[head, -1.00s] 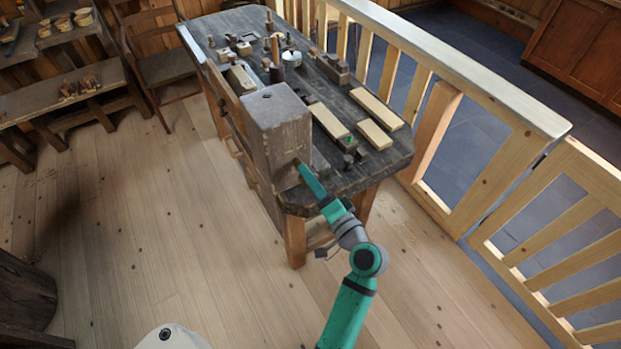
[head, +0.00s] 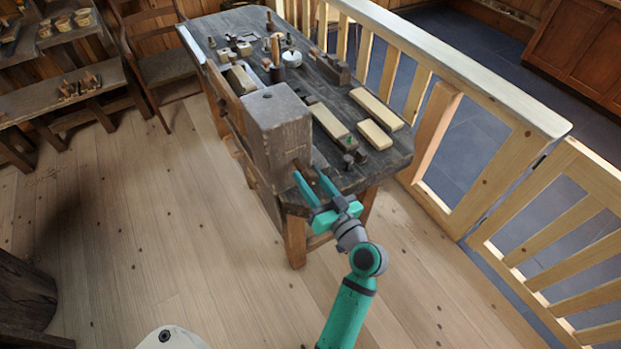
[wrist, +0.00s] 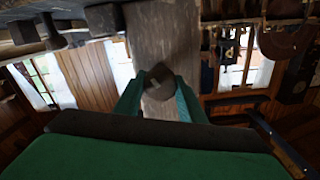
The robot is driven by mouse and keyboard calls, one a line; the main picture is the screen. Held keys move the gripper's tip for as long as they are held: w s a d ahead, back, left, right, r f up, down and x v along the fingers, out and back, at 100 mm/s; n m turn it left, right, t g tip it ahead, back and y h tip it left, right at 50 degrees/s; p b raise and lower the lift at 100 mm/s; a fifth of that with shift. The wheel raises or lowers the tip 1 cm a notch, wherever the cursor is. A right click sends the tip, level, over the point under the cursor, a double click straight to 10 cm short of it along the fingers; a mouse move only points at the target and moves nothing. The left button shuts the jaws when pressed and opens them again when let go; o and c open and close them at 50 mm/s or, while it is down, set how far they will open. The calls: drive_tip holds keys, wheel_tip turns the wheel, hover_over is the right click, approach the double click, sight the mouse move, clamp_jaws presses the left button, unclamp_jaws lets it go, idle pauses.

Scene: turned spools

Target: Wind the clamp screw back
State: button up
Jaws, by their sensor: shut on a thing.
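The big grey-brown wooden block (head: 279,130) of the clamp stands at the near end of the workbench. The dark clamp screw (head: 306,169) sticks out of its right face, low down. My gripper (head: 312,178) points at this face, its two green fingers on either side of the screw. In the wrist view, my gripper (wrist: 158,90) is shut on the rounded brown screw head (wrist: 160,74), with the block (wrist: 163,35) right behind it. The fingers hide the sides of the head, and the screw's depth in the block cannot be told.
The dark workbench (head: 386,164) carries several pale boards (head: 375,107), a white round pot (head: 292,58) and small tools. A wooden railing (head: 470,85) runs close along its right side. A chair (head: 160,65) stands behind at the left. The floor (head: 170,230) at the left is clear.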

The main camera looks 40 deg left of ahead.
drive_tip(key=n, duration=0.4)
drive_tip(key=shift+s+a+n, duration=0.1)
drive_tip(key=shift+a+n, duration=0.05)
drive_tip(key=shift+n, duration=1.75)
drive_tip(key=o, duration=1)
drive_tip(key=shift+o, duration=0.2)
drive_tip(key=v, duration=1.1)
